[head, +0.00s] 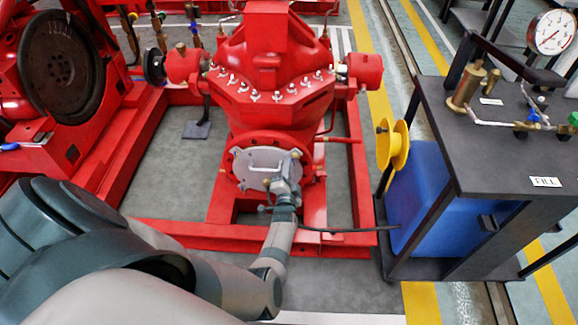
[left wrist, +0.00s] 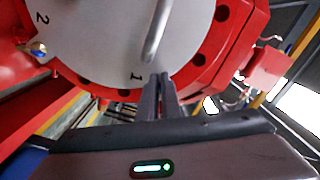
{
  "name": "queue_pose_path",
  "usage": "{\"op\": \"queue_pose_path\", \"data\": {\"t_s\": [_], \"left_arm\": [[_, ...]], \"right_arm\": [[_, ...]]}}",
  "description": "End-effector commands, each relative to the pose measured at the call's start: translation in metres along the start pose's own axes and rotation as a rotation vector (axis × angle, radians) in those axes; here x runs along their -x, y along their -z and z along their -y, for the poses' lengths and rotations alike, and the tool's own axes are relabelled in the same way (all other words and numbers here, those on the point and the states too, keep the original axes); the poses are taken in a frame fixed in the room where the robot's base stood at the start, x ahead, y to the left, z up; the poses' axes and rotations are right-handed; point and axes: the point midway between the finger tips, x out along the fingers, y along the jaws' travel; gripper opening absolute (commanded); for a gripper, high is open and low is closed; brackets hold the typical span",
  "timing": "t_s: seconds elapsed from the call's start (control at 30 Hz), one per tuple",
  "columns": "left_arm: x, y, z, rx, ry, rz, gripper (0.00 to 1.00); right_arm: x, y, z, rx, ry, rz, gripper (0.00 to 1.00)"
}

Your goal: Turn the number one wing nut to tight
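The round grey cover plate (head: 250,163) with a bar handle is on the front of the red pump. In the left wrist view the plate (left wrist: 100,40) fills the top, with the marks "1" and "2". My left gripper (head: 284,172) is at the plate's right side in the head view. Its fingers (left wrist: 160,82) are close together right by the "1" in the left wrist view. They appear shut on the number one wing nut, which they largely hide. The number two wing nut (left wrist: 38,48) shows beside the "2". My right gripper is in neither view.
A dark cart (head: 510,150) with a gauge (head: 551,32) and a blue tank (head: 425,195) stands at the right. The red base frame (head: 165,232) surrounds the pump's foot. A red engine (head: 60,75) stands at the left.

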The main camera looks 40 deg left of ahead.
Motion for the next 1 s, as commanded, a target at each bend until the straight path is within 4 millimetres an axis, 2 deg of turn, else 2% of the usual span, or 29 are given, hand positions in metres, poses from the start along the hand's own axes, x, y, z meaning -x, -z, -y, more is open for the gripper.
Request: {"op": "queue_pose_path", "data": {"t_s": [0.03,0.3,0.5,1.0], "left_arm": [[-0.0030,0.0077,0.0035,-0.040,0.008,-0.009,0.00],[-0.0027,0.0092,0.0064,-0.256,0.007,-0.010,0.00],[-0.0022,0.0101,0.0072,-0.355,0.005,-0.010,0.00],[-0.0012,0.0118,0.0058,-0.403,0.001,-0.012,0.00]], "right_arm": [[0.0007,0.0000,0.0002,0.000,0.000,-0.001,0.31],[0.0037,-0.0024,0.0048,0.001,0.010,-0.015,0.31],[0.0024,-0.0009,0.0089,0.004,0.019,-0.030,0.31],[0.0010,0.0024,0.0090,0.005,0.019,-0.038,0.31]]}}
